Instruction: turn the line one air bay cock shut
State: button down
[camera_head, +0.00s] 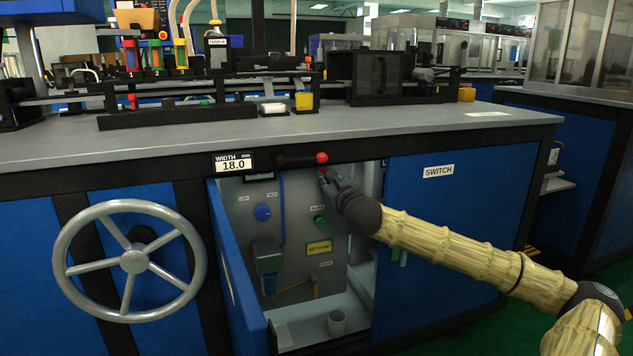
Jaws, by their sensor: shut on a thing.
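The air bay (290,225) is an open compartment under the bench, with a grey back panel. My gripper (326,178) reaches in from the right at the top of the bay, just below the bench edge. It is shut on a small reddish part (322,172), which looks like the cock's handle. The fingers cover most of it, so its turn angle cannot be told. A blue knob (262,212), a green knob (320,222), a dark filter bowl (268,262) and a yellow label (319,247) are on the panel below and left of the gripper.
The blue bay door (238,275) stands open at left. A black lever with a red ball (321,158) sits close above my gripper. A large handwheel (133,261) is at left; the SWITCH panel (440,235) is at right.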

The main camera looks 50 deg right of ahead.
jog(key=shift+w+a+m+b, duration=0.15)
jog(key=shift+a+m+b, duration=0.25)
jog(key=shift+m, duration=0.6)
jog(key=c, duration=1.4)
grip_release()
jog(key=shift+c, duration=0.2)
jog(key=shift+a, duration=0.1)
jog(key=v, duration=1.2)
jog(key=shift+f, duration=0.1)
